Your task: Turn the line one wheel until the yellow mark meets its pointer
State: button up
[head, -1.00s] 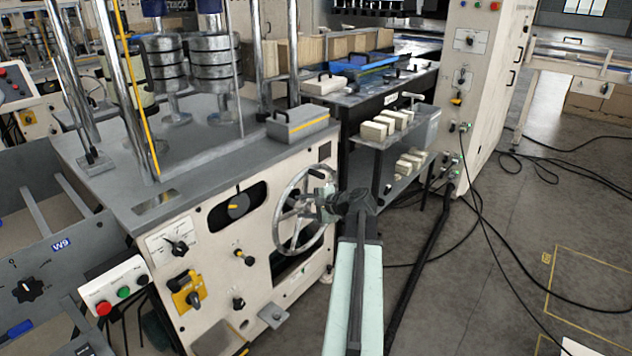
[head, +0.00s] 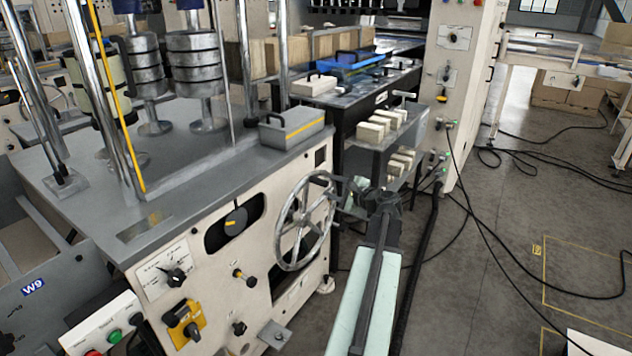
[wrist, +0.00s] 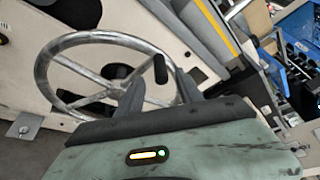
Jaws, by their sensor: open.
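The handwheel (head: 303,224), a metal spoked wheel, stands on the front of the cream machine. It also shows in the wrist view (wrist: 100,38), with a dark upright knob (wrist: 160,68) near its right rim. Left of the wheel, a black dial (head: 237,220) with a yellow mark (head: 233,222) sits in a dark window. I cannot make out its pointer. My gripper (head: 335,188) is open at the wheel's right rim. In the wrist view its fingers (wrist: 160,88) lie either side of the knob's line, with the knob beyond them. Contact cannot be told.
A grey toolbox (head: 291,129) stands on the machine top. Control knobs and a yellow switch (head: 184,322) sit below the dial. A dark shelf table (head: 365,110) with pale blocks stands behind my arm. Black cables (head: 490,235) cross the floor at right.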

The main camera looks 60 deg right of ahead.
aim_at(324, 183)
jog(key=b+x, duration=0.1)
jog(key=x, duration=0.6)
jog(key=shift+w+d+f+b, duration=0.1)
jog(key=shift+w+d+b, duration=0.1)
jog(key=shift+w+b, duration=0.15)
jog(key=shift+s, duration=0.1)
grip_shut()
dwell(0.9)
